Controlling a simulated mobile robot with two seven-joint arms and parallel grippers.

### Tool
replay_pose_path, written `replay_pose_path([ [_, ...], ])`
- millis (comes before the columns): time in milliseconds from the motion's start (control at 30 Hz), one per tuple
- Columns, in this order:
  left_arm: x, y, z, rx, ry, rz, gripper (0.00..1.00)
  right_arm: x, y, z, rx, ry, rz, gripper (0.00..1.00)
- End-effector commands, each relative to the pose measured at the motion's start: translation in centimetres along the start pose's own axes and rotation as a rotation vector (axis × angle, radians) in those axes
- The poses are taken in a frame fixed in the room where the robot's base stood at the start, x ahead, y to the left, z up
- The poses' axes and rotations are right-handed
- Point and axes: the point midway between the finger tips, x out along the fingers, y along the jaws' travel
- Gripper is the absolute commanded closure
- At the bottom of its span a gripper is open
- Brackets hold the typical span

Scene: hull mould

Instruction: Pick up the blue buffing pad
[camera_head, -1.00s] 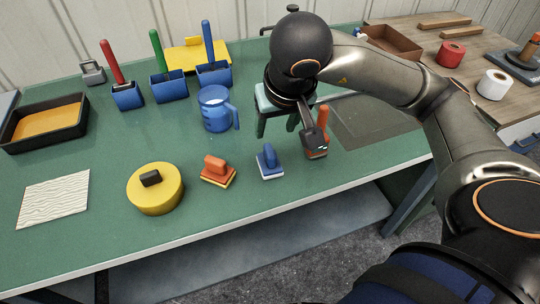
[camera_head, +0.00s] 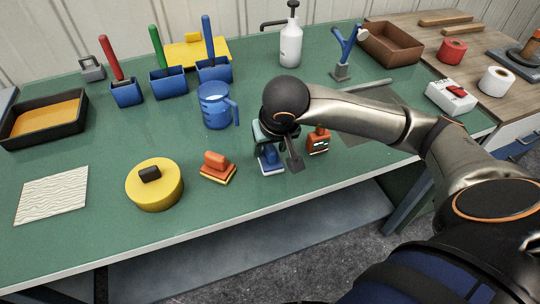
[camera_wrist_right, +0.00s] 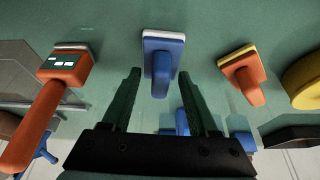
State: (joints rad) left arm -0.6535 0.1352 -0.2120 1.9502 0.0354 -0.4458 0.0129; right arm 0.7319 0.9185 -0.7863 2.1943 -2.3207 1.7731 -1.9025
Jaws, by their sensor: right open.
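The blue buffing pad (camera_head: 271,167), with a blue handle and a pale base, sits on the green bench near its front edge. My right gripper (camera_head: 281,158) is low over it and partly covers it in the head view. In the right wrist view, the pad (camera_wrist_right: 163,58) shows ahead, with its handle pointing toward the gap between the two open fingers (camera_wrist_right: 160,78). The fingers are on either side of the handle's near end, with no visible contact. I cannot tell how far above the bench they are. My left gripper is not in view.
An orange pad with a yellow base (camera_head: 218,168) is to the left and an orange tool with a small display (camera_head: 318,140) to the right. A blue jug (camera_head: 214,107) stands behind, and a round yellow block (camera_head: 155,187) is further left. The front bench strip is clear.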

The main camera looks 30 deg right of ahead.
Motion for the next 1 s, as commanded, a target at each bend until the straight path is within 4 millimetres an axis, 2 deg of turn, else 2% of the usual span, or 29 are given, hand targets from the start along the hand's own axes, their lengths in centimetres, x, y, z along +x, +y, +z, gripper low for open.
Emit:
replay_pose_path([
  [233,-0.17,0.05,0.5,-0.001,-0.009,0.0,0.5,0.13,-0.02,-0.01,0.0,0.001,-0.001,0.41],
  [767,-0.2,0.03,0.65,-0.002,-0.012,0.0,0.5,0.1,-0.03,-0.01,0.0,0.0,-0.001,1.0],
  [1000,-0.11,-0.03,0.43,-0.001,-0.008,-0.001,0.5,0.1,-0.02,-0.02,0.0,0.0,-0.001,1.0],
])
